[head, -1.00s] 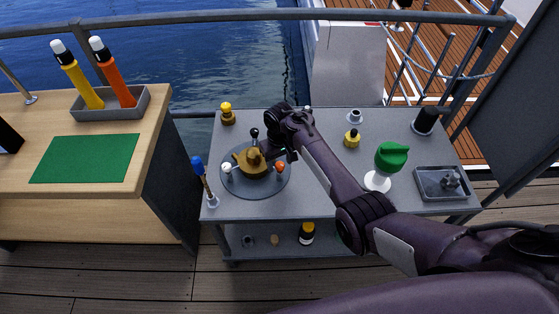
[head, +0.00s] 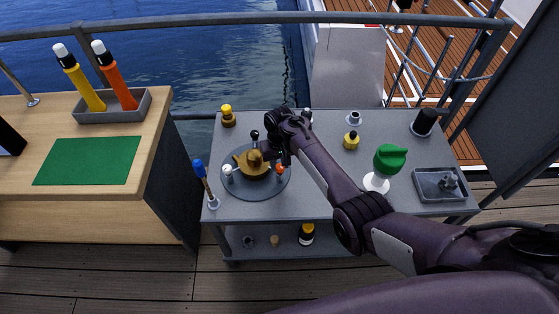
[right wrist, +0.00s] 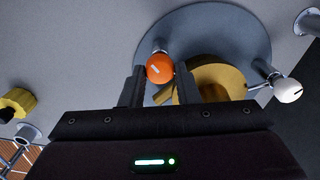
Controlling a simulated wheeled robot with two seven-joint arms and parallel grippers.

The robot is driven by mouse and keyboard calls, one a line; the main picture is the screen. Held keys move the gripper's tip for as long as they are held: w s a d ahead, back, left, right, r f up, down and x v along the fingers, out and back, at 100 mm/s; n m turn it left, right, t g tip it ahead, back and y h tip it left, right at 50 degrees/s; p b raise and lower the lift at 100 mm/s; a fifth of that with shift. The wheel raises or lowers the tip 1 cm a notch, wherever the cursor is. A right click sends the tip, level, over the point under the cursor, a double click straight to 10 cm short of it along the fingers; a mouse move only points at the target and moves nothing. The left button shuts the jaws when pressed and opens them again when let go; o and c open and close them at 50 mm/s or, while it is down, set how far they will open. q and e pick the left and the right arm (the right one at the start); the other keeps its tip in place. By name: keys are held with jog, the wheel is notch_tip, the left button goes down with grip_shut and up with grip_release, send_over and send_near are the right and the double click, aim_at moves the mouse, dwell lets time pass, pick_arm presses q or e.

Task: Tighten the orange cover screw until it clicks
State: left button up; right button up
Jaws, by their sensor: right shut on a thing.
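The orange cover screw (head: 280,169) has a round head with a pale mark on top and sits at the right side of a round grey plate (head: 239,188). A brass-coloured cover (head: 252,170) lies in the middle of that plate. My right gripper (right wrist: 161,78) is shut on the orange cover screw (right wrist: 158,66), with one finger on each side of its head. The brass cover (right wrist: 215,80) is right beside the right finger in the right wrist view. The screw's shaft is mostly hidden. My left gripper is not in view.
White (head: 228,168) and black (head: 255,135) ball-headed screws stand around the cover. A blue-handled tool (head: 200,170) stands at the table's left edge. A green-topped white stand (head: 389,160), a yellow knob (head: 351,140) and a grey tray (head: 425,193) are right of my arm.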

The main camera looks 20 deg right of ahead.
jog(key=m+p, duration=0.1)
jog(key=m, duration=0.2)
jog(key=shift+r+m+p, duration=0.1)
jog(key=shift+m+p, duration=0.2)
jog(key=shift+m, duration=0.1)
jog(key=m, duration=0.3)
jog(key=shift+m+p, duration=0.3)
jog(key=shift+p, duration=0.1)
jog(key=m, duration=0.4)
jog(key=shift+s+d+m, duration=0.1)
jog(key=shift+m, duration=2.1)
jog(key=o, duration=1)
jog(key=shift+c, duration=0.2)
